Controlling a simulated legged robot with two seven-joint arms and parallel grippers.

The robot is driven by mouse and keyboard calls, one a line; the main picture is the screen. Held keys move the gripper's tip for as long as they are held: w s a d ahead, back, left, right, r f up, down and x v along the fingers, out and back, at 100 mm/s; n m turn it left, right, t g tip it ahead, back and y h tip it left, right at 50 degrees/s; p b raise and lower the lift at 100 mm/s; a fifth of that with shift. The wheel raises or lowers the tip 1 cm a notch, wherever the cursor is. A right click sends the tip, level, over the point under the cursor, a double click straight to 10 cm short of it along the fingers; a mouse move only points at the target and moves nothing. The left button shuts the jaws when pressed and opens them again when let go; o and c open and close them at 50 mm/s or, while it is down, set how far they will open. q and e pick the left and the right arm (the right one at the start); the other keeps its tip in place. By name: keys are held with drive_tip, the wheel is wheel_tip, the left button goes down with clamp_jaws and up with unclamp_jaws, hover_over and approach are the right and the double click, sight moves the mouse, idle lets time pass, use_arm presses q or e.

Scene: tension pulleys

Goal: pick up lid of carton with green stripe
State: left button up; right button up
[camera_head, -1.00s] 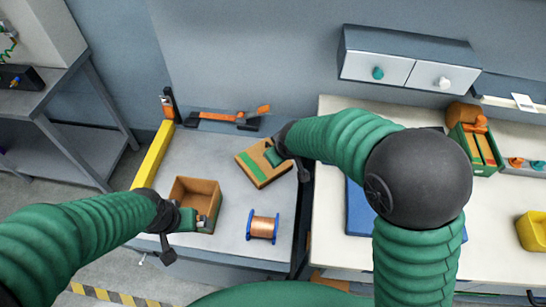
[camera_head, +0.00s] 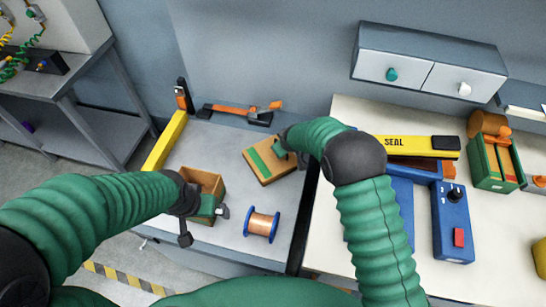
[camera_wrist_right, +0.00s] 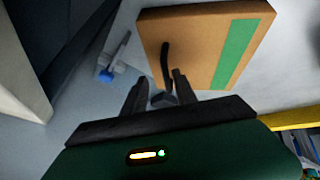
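The brown carton lid with a green stripe (camera_head: 277,168) lies on the grey table, and it fills the upper part of the right wrist view (camera_wrist_right: 205,45). My right gripper (camera_head: 284,149) is at the lid's upper edge in the head view. In the wrist view its two dark fingers (camera_wrist_right: 158,88) are apart at the lid's near edge, with a dark curved shape over the lid between them. Whether they touch the lid is unclear. An open brown carton (camera_head: 205,178) stands to the left. My left gripper (camera_head: 212,208) is at its right side; its fingers are partly hidden.
A copper wire spool (camera_head: 262,224) stands in front of the lid. A yellow bar (camera_head: 165,142) edges the table at left. An orange and black tool (camera_head: 240,111) lies behind. A sealing machine (camera_head: 415,147) and a green box (camera_head: 493,160) are on the right bench.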

sight(271, 156)
drive_tip(key=shift+w+f, duration=0.3)
drive_tip(key=shift+f, duration=0.3)
drive_tip(key=shift+w+f, duration=0.1)
drive_tip(key=shift+f, duration=0.05)
drive_tip(key=shift+a, duration=1.15)
drive_tip(key=c, duration=0.3)
drive_tip(key=shift+a, duration=0.1)
drive_tip(key=shift+c, duration=1.3)
drive_tip(key=shift+d, duration=0.25)
clamp_jaws()
drive_tip(key=shift+d, duration=0.65)
drive_tip(key=shift+a, duration=0.55)
use_arm(q)
drive_tip(key=shift+a+f, duration=0.15)
drive_tip(key=shift+a, duration=0.4)
